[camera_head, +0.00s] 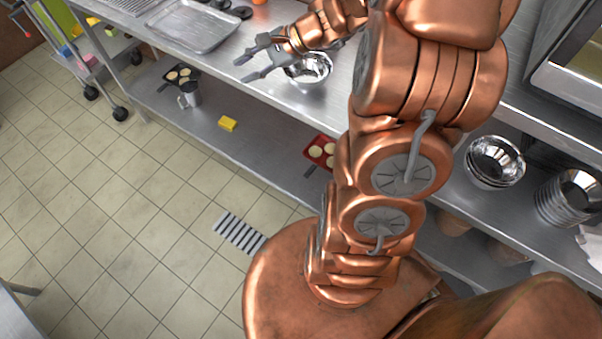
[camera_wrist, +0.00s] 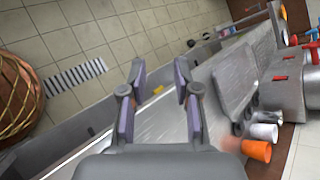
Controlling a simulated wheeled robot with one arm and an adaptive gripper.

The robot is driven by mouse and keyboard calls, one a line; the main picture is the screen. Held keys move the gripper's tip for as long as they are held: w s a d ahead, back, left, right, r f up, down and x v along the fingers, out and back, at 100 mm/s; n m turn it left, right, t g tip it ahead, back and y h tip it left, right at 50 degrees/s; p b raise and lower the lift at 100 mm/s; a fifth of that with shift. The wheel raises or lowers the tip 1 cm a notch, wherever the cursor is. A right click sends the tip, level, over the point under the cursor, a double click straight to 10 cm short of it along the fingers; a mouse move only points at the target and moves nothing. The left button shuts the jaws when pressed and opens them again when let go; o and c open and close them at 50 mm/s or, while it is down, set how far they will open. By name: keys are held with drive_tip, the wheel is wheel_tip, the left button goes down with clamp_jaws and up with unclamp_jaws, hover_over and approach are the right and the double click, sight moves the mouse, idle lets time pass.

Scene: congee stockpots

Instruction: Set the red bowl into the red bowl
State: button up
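I cannot make out any red bowl in either view. My gripper (camera_head: 243,69) is over the steel counter at the top of the head view, its fingers pointing left. In the wrist view the two fingers (camera_wrist: 160,74) are apart with nothing between them. A shiny silver bowl (camera_head: 314,70) sits on the counter just beside and below my gripper, partly covered by it.
A metal tray (camera_head: 196,27) lies on the counter at the left. The wrist view shows an orange cup (camera_wrist: 257,150) and pale cups near the counter. The tiled floor is open.

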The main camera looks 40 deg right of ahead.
drive_tip(key=s+a+n+g+h, duration=0.2)
drive_tip(key=s+a+n+g, duration=0.6)
drive_tip(key=s+a, duration=0.6)
drive_tip(key=s+d+n+h, duration=0.2)
drive_tip(key=s+n+h, duration=0.1)
drive_tip(key=s, duration=0.4)
drive_tip(key=s+d+n+h, duration=0.3)
drive_tip(key=s+n, duration=0.2)
drive_tip(key=s, duration=0.3)
drive_tip(key=shift+s+d+r+g, duration=0.15)
drive_tip(key=shift+d+r+g, duration=0.05)
drive_tip(key=shift+r+g, duration=0.2)
drive_tip(key=shift+s+d+n+h, duration=0.25)
drive_tip(key=shift+d+n+h, duration=0.15)
